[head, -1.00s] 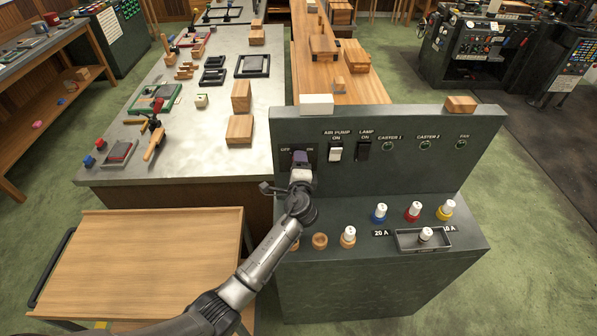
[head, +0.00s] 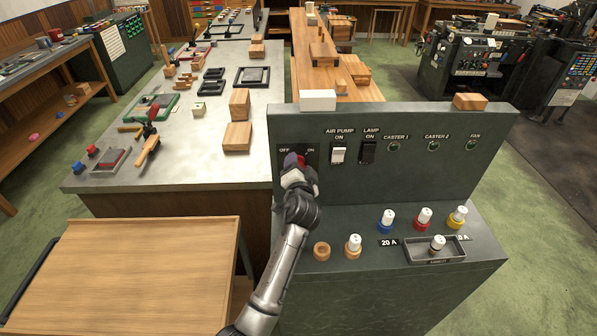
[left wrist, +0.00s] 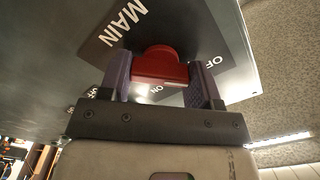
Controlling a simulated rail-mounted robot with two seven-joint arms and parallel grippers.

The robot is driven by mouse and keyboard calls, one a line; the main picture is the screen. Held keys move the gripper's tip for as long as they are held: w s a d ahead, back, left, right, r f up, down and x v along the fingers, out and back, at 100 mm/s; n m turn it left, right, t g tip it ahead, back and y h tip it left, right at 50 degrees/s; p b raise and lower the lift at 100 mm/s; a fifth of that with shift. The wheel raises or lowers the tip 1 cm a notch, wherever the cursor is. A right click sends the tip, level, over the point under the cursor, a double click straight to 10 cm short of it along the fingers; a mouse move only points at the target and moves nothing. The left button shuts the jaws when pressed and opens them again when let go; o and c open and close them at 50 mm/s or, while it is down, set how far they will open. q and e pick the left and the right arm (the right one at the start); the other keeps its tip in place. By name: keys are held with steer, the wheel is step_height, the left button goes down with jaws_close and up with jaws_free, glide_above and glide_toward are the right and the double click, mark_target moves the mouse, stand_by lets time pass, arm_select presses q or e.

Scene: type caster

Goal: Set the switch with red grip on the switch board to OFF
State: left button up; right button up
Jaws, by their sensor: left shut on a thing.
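The switch board (head: 420,180) stands in front of me, with a main switch at its left between the OFF and ON labels. My right gripper is not in view.
A wooden cart (head: 150,270) is at left.

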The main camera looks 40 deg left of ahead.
arm_select(q)
steer(key=shift+n+b, duration=0.35)
steer(key=shift+n, duration=0.35)
steer(key=o, duration=0.9)
steer(key=shift+v, duration=3.8)
steer(key=shift+w, duration=0.1)
